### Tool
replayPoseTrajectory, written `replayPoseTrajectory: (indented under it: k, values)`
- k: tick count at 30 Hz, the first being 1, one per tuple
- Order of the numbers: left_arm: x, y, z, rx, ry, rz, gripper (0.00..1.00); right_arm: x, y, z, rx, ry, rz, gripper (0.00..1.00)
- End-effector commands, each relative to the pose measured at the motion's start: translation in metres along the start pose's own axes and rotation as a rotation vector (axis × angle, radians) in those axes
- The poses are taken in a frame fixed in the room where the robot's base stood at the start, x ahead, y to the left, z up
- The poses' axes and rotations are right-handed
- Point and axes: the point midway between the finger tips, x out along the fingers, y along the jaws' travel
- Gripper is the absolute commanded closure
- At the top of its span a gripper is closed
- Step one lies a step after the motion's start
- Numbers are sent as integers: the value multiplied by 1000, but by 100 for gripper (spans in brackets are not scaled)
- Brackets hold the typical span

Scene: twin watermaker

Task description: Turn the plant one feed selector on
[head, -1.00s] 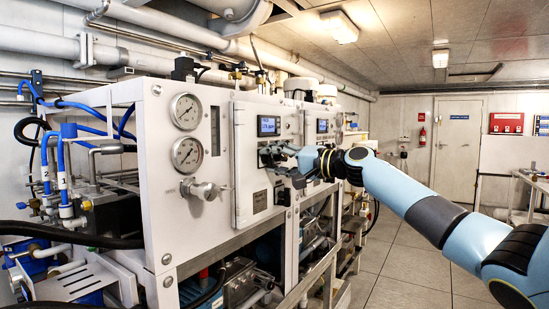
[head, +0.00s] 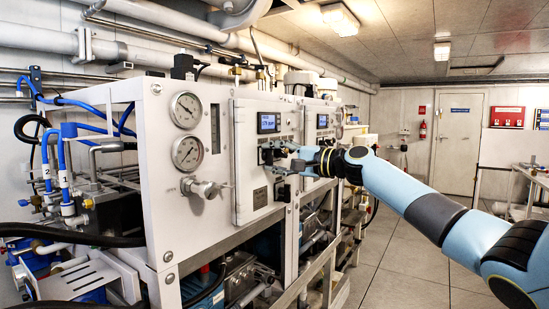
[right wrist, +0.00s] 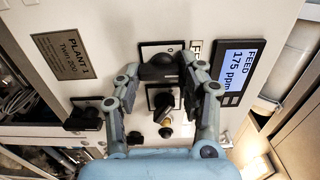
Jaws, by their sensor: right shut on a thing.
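The plant one panel (head: 242,195) is a white upright face with a small display (head: 268,123). In the right wrist view its display (right wrist: 238,72) reads FEED 175 ppm, and a plate (right wrist: 62,55) reads PLANT 1. A black selector knob (right wrist: 160,69) sits on a square plate beside a label partly hidden by a finger, with "FE" showing. My right gripper (right wrist: 160,72) has its fingers on either side of this knob and is shut on it. In the head view my right gripper (head: 274,160) is at the panel, hiding most of the knob. My left gripper is not in view.
Just beside the held knob is another selector (right wrist: 164,104) with a brass-coloured part. Two gauges (head: 186,110) and a valve handle (head: 203,189) are left of the panel. The floor (head: 400,270) at right is clear.

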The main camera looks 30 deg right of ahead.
Motion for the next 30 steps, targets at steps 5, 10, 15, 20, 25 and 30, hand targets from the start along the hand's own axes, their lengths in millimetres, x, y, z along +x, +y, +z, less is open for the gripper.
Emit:
replayPoseTrajectory:
  k: [5,10,15,20,25,30]
  values:
    - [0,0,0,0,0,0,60,0,1,0,2,1,1,59]
    - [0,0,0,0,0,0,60,0,1,0,1,0,1,50]
    - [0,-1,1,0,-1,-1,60,-1,0,0,0,0,1,50]
    - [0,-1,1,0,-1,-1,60,-15,2,-1,-3,1,4,50]
    - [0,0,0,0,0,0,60,-53,3,0,-6,-1,11,50]
    - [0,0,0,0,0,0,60,-89,3,-1,-3,-1,8,50]
